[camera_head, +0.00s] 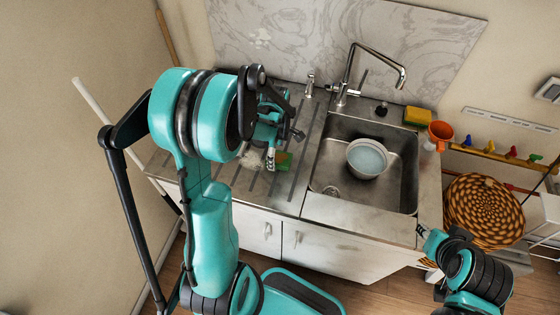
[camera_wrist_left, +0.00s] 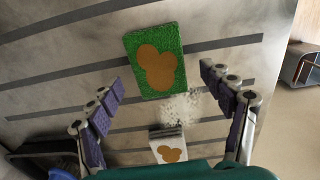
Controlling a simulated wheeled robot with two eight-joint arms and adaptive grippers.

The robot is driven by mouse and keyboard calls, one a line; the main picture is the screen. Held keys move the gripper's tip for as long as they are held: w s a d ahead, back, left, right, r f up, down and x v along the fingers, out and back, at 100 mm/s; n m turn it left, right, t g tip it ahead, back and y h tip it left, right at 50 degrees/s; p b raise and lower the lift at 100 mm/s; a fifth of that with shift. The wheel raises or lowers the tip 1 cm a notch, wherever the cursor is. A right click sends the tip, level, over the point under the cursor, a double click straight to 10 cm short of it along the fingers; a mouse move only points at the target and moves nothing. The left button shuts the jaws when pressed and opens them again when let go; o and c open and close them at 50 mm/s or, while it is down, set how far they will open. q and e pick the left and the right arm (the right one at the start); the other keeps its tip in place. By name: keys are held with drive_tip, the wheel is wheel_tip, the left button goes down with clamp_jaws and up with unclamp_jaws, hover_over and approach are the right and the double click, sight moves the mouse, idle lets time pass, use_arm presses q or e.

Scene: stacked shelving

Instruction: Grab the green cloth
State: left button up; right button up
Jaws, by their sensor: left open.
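The green cloth (camera_wrist_left: 137,43), a flat green rectangle with a brown blotch, lies on the ribbed metal drainboard in the left wrist view. In the head view only a green part of it (camera_head: 285,158) shows beside my left gripper (camera_head: 270,160).
A white object with a brown mark (camera_wrist_left: 171,151) and white grains (camera_wrist_left: 180,108) lie near the cloth. The sink (camera_head: 334,195) holds a white bowl (camera_head: 367,158). A faucet (camera_head: 348,75), yellow sponge (camera_head: 417,116) and orange cup (camera_head: 440,133) stand at the back right.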

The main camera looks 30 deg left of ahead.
use_arm(q)
drive_tip(key=shift+f, duration=0.75)
drive_tip(key=c, duration=1.3)
drive_tip(key=shift+o, duration=0.2)
drive_tip(key=shift+r, duration=0.1)
